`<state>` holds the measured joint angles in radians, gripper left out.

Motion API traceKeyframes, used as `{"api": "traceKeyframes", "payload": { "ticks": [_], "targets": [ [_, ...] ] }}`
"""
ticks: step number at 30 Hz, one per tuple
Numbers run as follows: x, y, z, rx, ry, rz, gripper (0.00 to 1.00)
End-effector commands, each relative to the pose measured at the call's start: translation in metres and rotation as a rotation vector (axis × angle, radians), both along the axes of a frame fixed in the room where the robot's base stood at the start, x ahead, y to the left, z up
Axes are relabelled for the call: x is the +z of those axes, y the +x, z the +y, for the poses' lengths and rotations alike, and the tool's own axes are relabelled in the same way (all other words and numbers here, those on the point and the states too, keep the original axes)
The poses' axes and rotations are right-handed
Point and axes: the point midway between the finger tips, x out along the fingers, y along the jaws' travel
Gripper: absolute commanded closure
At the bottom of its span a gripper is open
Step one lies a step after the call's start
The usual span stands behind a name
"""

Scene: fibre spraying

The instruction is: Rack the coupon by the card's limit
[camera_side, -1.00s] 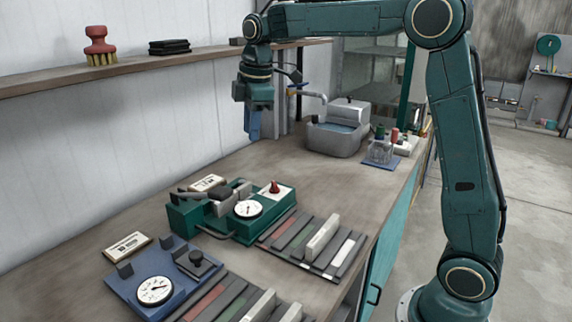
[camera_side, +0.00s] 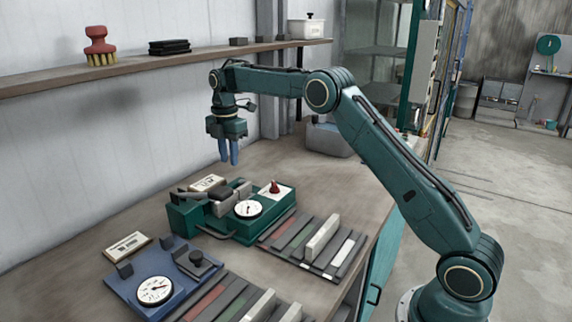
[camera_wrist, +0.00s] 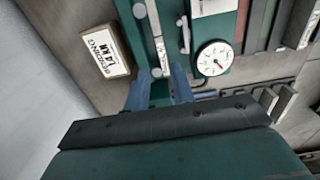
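My gripper (camera_side: 229,160) hangs above the bench behind the green fixture (camera_side: 182,217), its two blue fingers apart and empty. In the wrist view the fingers (camera_wrist: 160,92) point at the fixture, with a gap between them. A pale strip, possibly the coupon (camera_wrist: 157,37), lies along the green fixture there, between round pins. A card (camera_wrist: 107,50) beside it reads "BENDING" and what looks like 1.4 kN; it also lies behind the fixture in the side view (camera_side: 208,183). The fixture's white dial (camera_side: 248,209) has a dark needle. A slotted rack (camera_side: 290,240) with coloured strips and a pale upright block stands right of it.
A blue fixture (camera_side: 130,288) with a dial and its own card (camera_side: 127,246) sits at the front left. A second rack (camera_side: 228,298) is beside it. A shelf (camera_side: 130,70) runs along the wall. A grey basin (camera_side: 327,140) stands behind.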

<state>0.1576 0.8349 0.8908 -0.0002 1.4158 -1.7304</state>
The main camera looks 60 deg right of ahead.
Motion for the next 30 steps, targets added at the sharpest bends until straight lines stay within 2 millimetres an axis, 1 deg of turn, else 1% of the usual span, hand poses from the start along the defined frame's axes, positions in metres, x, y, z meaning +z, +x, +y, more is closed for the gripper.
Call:
{"api": "traceKeyframes", "payload": {
  "ticks": [7,13,20,30],
  "targets": [
    [-0.003,0.0,0.0,-0.001,0.0,0.001,0.75],
    [-0.017,0.0,0.0,-0.001,0.0,0.002,0.75],
    [-0.044,-0.001,0.0,-0.002,0.001,0.004,0.75],
    [-0.092,-0.001,0.0,-0.002,0.0,0.003,0.75]
  ]
}}
